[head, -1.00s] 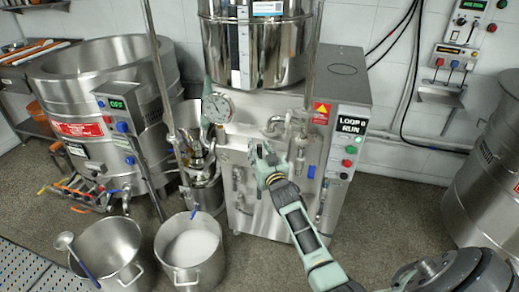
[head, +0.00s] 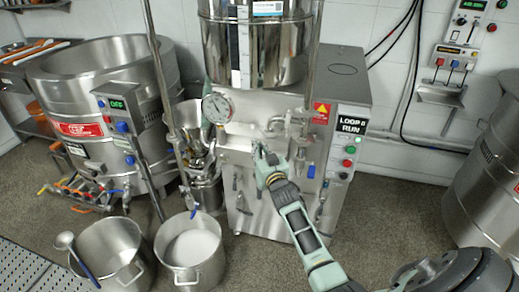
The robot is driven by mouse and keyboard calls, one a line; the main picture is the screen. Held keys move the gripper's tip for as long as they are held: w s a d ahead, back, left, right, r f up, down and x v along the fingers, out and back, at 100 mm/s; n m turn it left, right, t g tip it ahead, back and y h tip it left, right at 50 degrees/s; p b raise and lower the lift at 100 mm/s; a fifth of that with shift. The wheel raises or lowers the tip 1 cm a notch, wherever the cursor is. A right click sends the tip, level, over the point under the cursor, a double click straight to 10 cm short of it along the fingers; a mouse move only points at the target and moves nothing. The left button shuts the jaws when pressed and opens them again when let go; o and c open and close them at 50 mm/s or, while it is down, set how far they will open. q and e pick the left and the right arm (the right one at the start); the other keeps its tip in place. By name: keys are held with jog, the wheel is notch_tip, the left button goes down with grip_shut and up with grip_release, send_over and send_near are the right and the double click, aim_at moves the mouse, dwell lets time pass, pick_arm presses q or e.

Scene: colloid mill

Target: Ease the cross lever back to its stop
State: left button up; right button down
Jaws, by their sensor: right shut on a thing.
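The colloid mill (head: 345,95) stands in the middle of the head view, a steel cabinet with a large hopper on top. My right gripper (head: 259,151) reaches up from the lower right to the upper front of the cabinet. It is shut on the cross lever there. The fingers cover most of the lever, so its shape and its exact angle are hard to tell.
A LOOP RUN panel (head: 351,126) is on the right. Hanging valve handles are close below. A pot of white liquid (head: 192,246) and an empty pot (head: 109,249) stand on the floor at left.

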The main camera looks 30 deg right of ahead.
jog(key=shift+a, duration=0.1)
jog(key=w+a+f+n+g+h+b, duration=0.1)
jog(key=w+a+f+n+g, duration=0.5)
jog(key=w+n+g, duration=0.1)
jog(key=shift+w+a+f+n+h, duration=0.3)
jog(key=shift+w+a+n, duration=0.1)
jog(key=shift+w+n, duration=0.25)
dwell(0.4)
jog(key=shift+s, duration=0.15)
jog(key=c, duration=1.7)
grip_release()
jog(key=shift+o, duration=0.2)
